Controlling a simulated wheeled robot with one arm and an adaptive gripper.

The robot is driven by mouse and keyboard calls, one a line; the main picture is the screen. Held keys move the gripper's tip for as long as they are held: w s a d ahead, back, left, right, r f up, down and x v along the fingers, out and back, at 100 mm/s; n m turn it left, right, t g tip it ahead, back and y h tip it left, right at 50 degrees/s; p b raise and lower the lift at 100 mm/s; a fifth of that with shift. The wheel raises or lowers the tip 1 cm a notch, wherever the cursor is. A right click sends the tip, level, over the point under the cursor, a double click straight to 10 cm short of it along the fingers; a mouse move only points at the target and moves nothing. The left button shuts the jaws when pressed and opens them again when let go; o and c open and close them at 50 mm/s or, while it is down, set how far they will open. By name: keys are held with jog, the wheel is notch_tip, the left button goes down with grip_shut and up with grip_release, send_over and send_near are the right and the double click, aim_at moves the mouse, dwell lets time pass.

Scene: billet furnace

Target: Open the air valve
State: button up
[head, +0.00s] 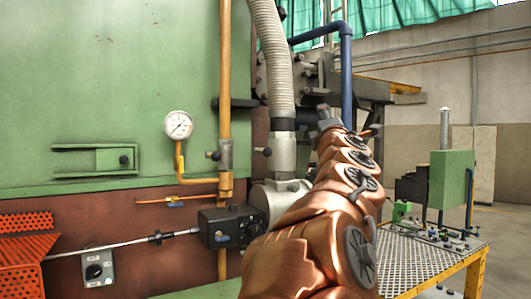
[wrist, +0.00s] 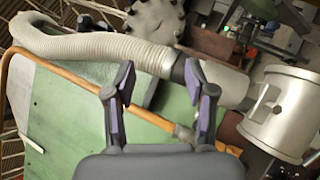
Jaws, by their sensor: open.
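A thick ribbed hose (head: 273,55) comes down to a grey pipe section (head: 282,153) with a small dark-knobbed lever (head: 263,151) on its left side. I take this as the air valve, though no label is readable. In the wrist view the hose (wrist: 100,46) runs sideways to the grey section (wrist: 215,82) and a wider grey cylinder (wrist: 285,115). My gripper (wrist: 160,72) is open and empty, its fingers apart with the hose beyond them. In the head view my arm's copper-coloured links hide most of the gripper.
A yellow pipe (head: 225,70) with its own valve (head: 225,155) and a pressure gauge (head: 178,125) stand left of the hose. A dark control box (head: 230,227) is below. A blue pipe (head: 346,80) rises behind my arm. A grated table (head: 425,262) stands at right.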

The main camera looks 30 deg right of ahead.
aim_at(270, 153)
jog(key=w+a+n+t+y, duration=0.35)
jog(key=w+n+y, duration=0.45)
jog(key=n, duration=0.6)
jog(key=f+n+g+y, duration=0.1)
jog(key=f+n+y, duration=0.1)
jog(key=w+a+f+n+g+y, duration=0.1)
jog(key=f+n+y, duration=0.1)
jog(key=f+n, duration=0.1)
jog(key=f+n+g+y+p, duration=0.1)
jog(key=f+n+y, duration=0.1)
jog(key=f+y, duration=0.1)
jog(key=shift+w+a+f+g, duration=0.2)
jog(key=shift+w+a+g, duration=0.05)
jog(key=shift+a+g, duration=0.1)
jog(key=w+p, duration=0.1)
jog(key=w, duration=0.3)
jog(key=w+p, duration=0.1)
jog(key=w, duration=0.2)
jog(key=shift+a+p, duration=0.3)
jog(key=shift+a, duration=0.05)
jog(key=shift+w+a+n, duration=0.15)
jog(key=shift+w+n, duration=0.15)
jog(key=shift+w, duration=0.05)
jog(key=shift+c, duration=0.2)
grip_shut()
